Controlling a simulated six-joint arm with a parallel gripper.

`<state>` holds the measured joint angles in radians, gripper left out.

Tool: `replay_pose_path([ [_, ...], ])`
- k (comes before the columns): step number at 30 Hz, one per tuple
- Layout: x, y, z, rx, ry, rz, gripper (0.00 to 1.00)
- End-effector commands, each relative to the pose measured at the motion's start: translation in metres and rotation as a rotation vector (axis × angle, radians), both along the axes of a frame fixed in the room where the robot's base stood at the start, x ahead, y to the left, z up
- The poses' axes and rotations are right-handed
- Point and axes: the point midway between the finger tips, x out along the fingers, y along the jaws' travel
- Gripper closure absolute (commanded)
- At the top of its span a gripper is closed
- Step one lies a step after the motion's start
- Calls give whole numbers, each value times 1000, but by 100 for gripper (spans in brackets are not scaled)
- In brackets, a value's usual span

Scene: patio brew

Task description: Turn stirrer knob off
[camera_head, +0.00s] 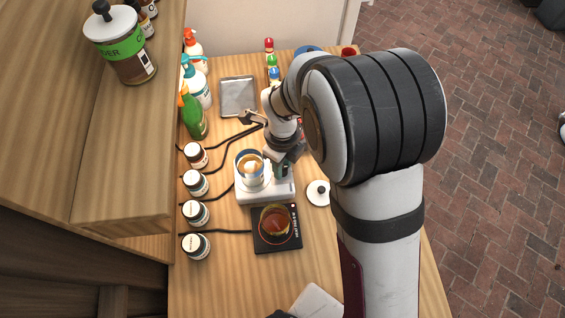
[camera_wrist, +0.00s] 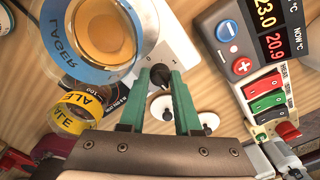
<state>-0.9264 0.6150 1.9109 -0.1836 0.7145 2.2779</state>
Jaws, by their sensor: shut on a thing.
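The stirrer (camera_head: 262,196) is a white flat unit on the table in the head view. A blue-rimmed vessel of amber liquid (camera_head: 250,167) stands on it. In the wrist view the stirrer's white body (camera_wrist: 178,38) shows at the top, beside the vessel labelled LAGER (camera_wrist: 58,45). The black stirrer knob (camera_wrist: 160,72) sits at its near edge. My gripper (camera_wrist: 163,77) has its green fingers on either side of this knob and is shut on it. In the head view my gripper (camera_head: 283,168) is at the stirrer's right side, and the knob is hidden there.
A black hot plate (camera_head: 262,246) with an amber beaker lies in front of the stirrer. A white lid (camera_head: 318,192) lies to the right. Several small jars and dark cables are to the left. The wrist view shows a temperature controller (camera_wrist: 232,35) and a yellow ALE label (camera_wrist: 68,120).

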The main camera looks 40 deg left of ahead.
Motion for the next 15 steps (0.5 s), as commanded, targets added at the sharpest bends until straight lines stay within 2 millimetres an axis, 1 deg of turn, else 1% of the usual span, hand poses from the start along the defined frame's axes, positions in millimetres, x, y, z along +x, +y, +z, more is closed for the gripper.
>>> replay_pose_path([
  [5,0,0,0,-1,0,90,100],
  [15,0,0,0,-1,0,394,100],
])
